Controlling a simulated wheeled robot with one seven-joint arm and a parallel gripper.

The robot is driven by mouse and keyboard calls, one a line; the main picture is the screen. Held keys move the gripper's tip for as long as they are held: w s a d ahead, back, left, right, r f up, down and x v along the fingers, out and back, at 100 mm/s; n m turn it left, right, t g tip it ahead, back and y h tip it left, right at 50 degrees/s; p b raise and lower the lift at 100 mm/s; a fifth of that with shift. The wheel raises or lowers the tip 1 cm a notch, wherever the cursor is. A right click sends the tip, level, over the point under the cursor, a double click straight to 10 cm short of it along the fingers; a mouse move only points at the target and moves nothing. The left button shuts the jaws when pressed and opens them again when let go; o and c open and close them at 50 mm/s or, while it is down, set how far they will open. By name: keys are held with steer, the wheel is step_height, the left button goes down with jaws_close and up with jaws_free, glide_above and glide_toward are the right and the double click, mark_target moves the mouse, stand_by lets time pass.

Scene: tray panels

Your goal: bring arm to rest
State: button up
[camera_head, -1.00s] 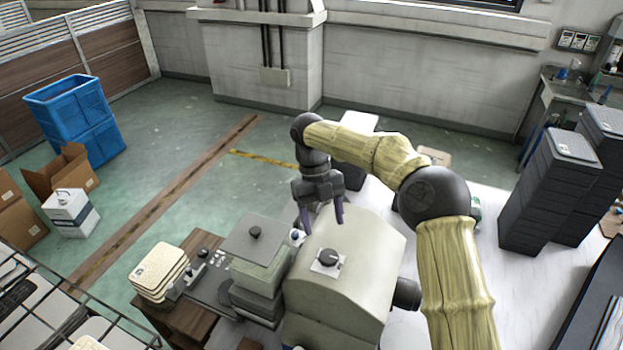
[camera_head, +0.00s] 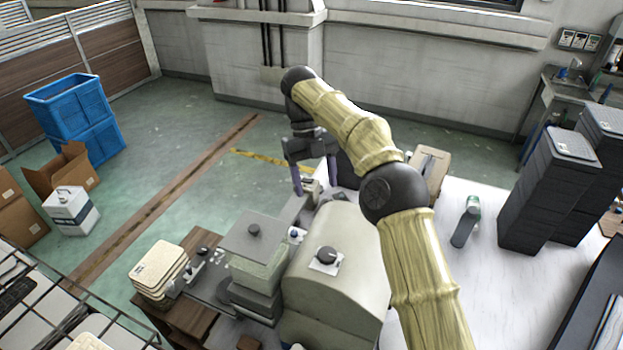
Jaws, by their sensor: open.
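My arm, with pale yellow-brown sleeves and dark joints, reaches up from the bottom right and bends left over the white table. My gripper (camera_head: 316,183) hangs at its end, pointing down, with its two dark fingers spread apart.
A grey stacked box unit (camera_head: 252,240) and a stack of cream trays (camera_head: 160,268) stand left of the machine. Tall dark tray stacks (camera_head: 548,190) stand at the right. Blue crates (camera_head: 75,115) stand on the floor.

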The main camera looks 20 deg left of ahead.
stand_by(0.3)
steer(key=s+d+f+m+t+y+b, duration=0.1)
steer(key=d+f+m+t+b, duration=0.1)
steer(key=d+f+m+b, duration=0.6)
steer(key=s+d+f+m+t+y+b, duration=0.1)
steer(key=d+f+m+b, duration=0.35)
steer(key=d+m, duration=0.8)
steer(key=s+d+f+m+t+b, duration=0.1)
steer(key=s+d+f+m, duration=0.5)
steer(key=m, duration=0.6)
steer(key=s+d+f+m+t+y+b, duration=0.1)
steer(key=s+d+f+m+t+b, duration=0.1)
steer(key=s+d+f+m+b, duration=0.2)
steer(key=s+d+f+m, duration=0.3)
steer(key=d+m, duration=0.2)
steer(key=m, duration=0.3)
steer(key=shift+s+d+f, duration=0.25)
steer(key=shift+s+d, duration=0.15)
